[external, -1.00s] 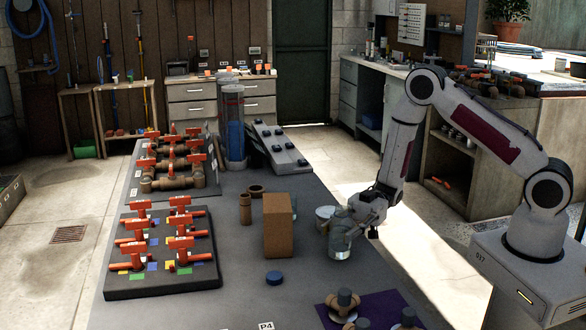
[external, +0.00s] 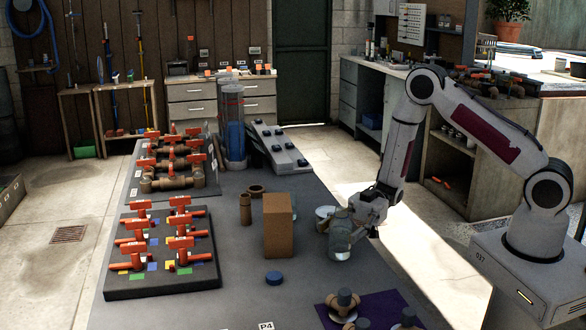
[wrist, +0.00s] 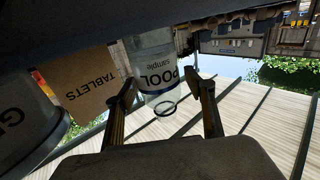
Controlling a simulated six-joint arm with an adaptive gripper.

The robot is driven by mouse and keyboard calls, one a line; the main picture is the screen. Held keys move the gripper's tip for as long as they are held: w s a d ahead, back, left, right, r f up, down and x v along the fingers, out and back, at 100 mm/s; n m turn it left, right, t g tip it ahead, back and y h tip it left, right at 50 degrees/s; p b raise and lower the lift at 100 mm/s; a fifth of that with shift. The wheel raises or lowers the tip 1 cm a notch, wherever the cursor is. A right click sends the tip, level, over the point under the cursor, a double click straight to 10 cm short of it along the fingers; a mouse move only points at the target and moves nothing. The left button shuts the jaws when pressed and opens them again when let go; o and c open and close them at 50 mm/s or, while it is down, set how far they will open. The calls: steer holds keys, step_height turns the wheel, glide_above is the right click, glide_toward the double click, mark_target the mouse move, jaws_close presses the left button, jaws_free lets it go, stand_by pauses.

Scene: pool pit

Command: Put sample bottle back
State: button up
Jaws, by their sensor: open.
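The clear sample bottle (external: 341,248) stands near the right edge of the grey table in the external view. In the wrist view the bottle (wrist: 153,62) shows a pale band with the words "POOL sample". My gripper (external: 358,212) is close beside the bottle, at its upper right in the external view. In the wrist view my gripper (wrist: 162,92) is open, with one finger on each side of the bottle's near end. I cannot tell whether either finger touches it.
A brown tablets box (external: 277,225) stands left of the bottle. A white tub (external: 325,211) is close behind it. A blue disc (external: 274,278) lies in front of the box. Valve fittings sit on a dark board (external: 160,283) at left and a purple cloth (external: 375,307) in front.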

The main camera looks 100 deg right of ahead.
steer(key=shift+v, duration=5.95)
steer(key=shift+w, duration=0.15)
